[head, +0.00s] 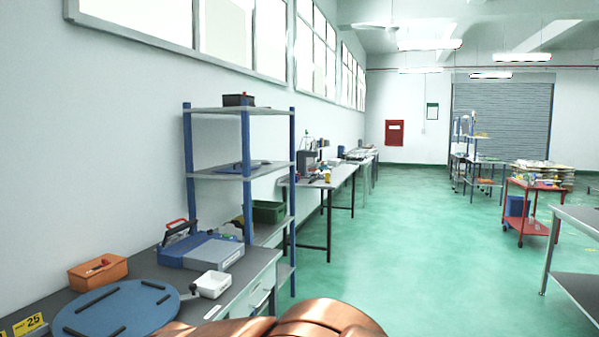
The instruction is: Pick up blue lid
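A large flat round blue disc (115,310) with several dark bars on top lies on the grey bench at lower left; it may be the blue lid, but I cannot be sure. A smaller flat blue-grey item (243,167) lies on the middle shelf of the rack, too small to make out. My gripper is not in view. Copper-coloured rounded parts, probably my arm, show at the bottom edge, just right of the bench.
On the bench (247,287) stand an orange box (98,273), a white tray (212,284) and a blue-grey case (200,250). A blue-post shelf rack (246,190) stands behind. The green floor (400,240) is clear; a red cart (530,228) and grey table (575,218) are right.

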